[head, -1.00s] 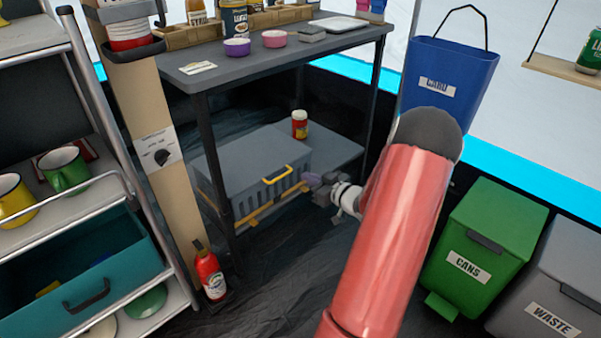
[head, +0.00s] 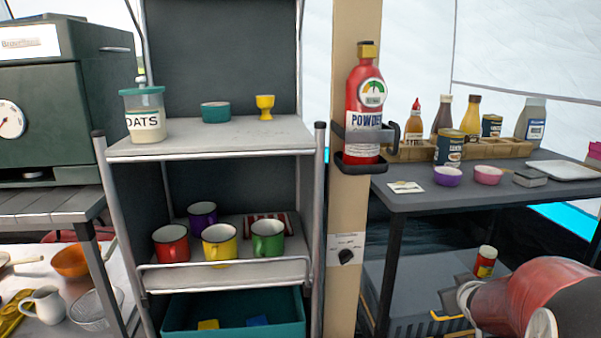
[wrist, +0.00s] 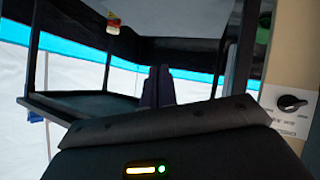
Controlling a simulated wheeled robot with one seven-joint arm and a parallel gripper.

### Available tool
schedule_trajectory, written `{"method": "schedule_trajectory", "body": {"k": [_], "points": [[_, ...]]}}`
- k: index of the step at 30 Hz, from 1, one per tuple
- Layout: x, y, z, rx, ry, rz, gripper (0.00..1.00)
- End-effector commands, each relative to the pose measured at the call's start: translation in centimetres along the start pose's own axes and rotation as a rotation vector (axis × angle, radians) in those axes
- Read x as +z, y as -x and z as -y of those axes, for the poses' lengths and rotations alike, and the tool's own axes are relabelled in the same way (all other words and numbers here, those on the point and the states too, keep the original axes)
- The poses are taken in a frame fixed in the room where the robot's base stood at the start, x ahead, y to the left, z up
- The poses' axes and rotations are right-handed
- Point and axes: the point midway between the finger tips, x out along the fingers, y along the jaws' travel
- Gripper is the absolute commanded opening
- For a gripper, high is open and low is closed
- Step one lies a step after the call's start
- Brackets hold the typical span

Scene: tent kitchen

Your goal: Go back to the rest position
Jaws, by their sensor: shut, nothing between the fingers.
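My gripper shows in the wrist view (wrist: 160,86) as two dark fingers close together, with nothing between them. My red arm (head: 530,295) fills the lower right corner there, in front of the dark table's lower shelf. The wrist view looks upside down.
A rack (head: 210,145) with several mugs stands in the middle. A post (head: 346,210) holds a red extinguisher (head: 365,105). The dark table (head: 440,197) at right carries bowls and bottles. A dark green oven (head: 70,110) is at left.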

Motion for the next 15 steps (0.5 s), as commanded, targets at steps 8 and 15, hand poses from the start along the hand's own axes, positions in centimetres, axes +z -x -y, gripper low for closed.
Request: {"method": "schedule_trajectory", "body": {"k": [8,15], "points": [[-1.8,14.8,7.7,-0.034,-0.082,0.2,0.0],[2.0,25.1,14.2,-0.247,-0.135,0.355,0.0]]}}
